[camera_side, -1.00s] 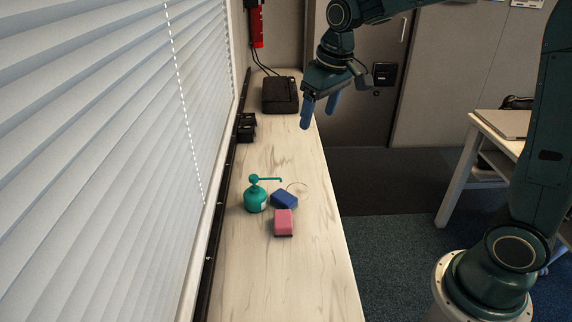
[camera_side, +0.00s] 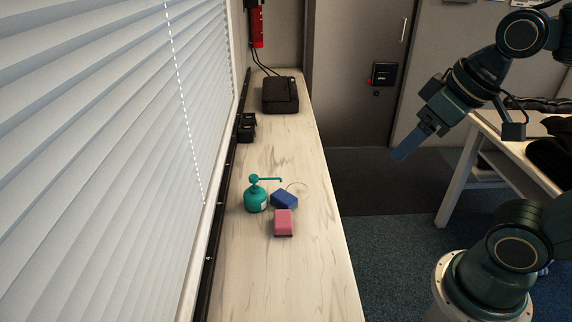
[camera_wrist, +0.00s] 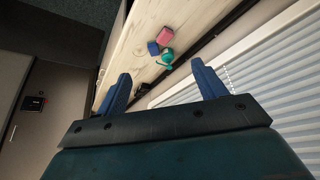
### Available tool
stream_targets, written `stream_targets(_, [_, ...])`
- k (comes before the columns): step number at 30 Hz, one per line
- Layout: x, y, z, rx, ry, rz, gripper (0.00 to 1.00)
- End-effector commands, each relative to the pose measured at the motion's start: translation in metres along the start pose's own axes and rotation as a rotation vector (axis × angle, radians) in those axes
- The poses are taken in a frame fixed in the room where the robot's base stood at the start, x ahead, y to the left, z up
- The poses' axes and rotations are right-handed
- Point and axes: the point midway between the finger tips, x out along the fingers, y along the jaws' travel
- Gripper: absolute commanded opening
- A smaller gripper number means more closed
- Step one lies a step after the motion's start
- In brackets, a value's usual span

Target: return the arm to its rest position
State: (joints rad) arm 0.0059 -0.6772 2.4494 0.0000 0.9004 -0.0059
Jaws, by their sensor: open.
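My gripper (camera_side: 405,150) hangs in the air to the right of the counter (camera_side: 325,255), over the floor side, with blue fingers pointing down and to the left. It is clear of everything. In the wrist view my gripper (camera_wrist: 163,92) shows its two blue fingers spread apart with nothing between them. In the side view a teal pump bottle (camera_side: 256,200) stands upright on the counter. A blue block (camera_side: 284,199) lies beside it, and a pink block (camera_side: 284,222) lies just in front.
A black case (camera_side: 280,95) sits at the counter's far end, with small black items (camera_side: 246,127) near the window blinds (camera_side: 100,150). A white table (camera_side: 462,170) with dark things on it stands at the right. A door (camera_side: 350,80) is behind.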

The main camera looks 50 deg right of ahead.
Motion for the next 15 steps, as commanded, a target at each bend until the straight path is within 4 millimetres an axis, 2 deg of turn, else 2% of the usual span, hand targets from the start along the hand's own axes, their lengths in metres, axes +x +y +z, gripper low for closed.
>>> stream_targets(6, [-0.002,-0.001,0.017,0.001,0.022,-0.003,0.70])
stream_targets(15, [-0.001,-0.001,0.018,0.001,0.022,-0.003,0.70])
